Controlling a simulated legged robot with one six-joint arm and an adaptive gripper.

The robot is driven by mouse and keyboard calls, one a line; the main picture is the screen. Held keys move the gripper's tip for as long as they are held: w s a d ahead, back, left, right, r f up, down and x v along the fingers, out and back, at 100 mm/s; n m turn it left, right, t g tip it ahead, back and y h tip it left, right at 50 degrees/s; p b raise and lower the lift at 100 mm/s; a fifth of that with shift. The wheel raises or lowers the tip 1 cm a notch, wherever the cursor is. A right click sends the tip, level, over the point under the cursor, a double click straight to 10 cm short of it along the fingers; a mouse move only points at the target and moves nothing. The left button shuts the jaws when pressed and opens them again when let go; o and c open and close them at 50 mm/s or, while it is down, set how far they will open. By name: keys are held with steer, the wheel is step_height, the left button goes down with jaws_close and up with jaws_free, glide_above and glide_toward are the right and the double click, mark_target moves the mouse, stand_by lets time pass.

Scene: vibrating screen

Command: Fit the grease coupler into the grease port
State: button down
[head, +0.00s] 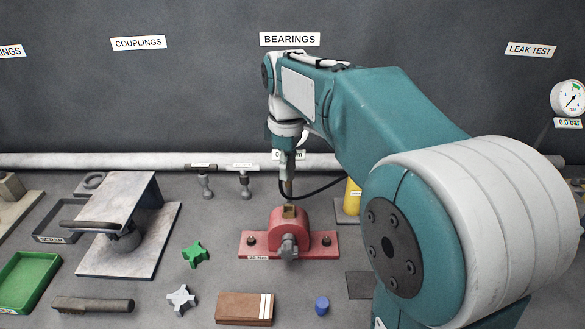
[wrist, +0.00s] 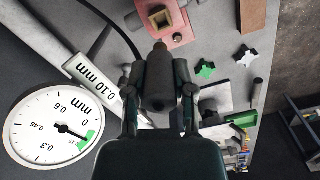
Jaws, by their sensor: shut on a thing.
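My gripper (head: 287,168) points down over the red bearing housing (head: 272,238). It is shut on the grease coupler (wrist: 159,80), a dark cylinder with a narrower brownish tip, and a finger lies on each side of it in the wrist view. The coupler's tip (head: 288,188) also shows in the head view. The grease port (head: 289,211) is a square brass-coloured socket on top of the housing; it also shows in the wrist view (wrist: 160,18). The tip appears a little above the port and apart from it. A black hose (head: 318,192) runs right from the coupler.
A yellow canister (head: 352,196) stands right of the housing, partly behind my arm. A dial gauge (wrist: 48,125) reading 0.10 mm fills the lower left of the wrist view. Green (head: 195,254) and grey (head: 181,299) star knobs and a brown block (head: 240,309) lie in front.

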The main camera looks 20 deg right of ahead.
mark_target(289, 186)
steer(key=shift+d+f, duration=0.1)
steer(key=shift+d, duration=0.15)
steer(key=shift+a+f, duration=0.2)
steer(key=shift+f, duration=0.65)
steer(key=shift+a+f, duration=0.2)
steer(key=shift+f, duration=0.6)
steer(key=shift+d+f, duration=0.25)
steer(key=shift+f, duration=0.95)
steer(key=shift+a, duration=0.15)
steer(key=shift+f, duration=1.25)
steer(key=shift+c, duration=1.9)
jaws_free()
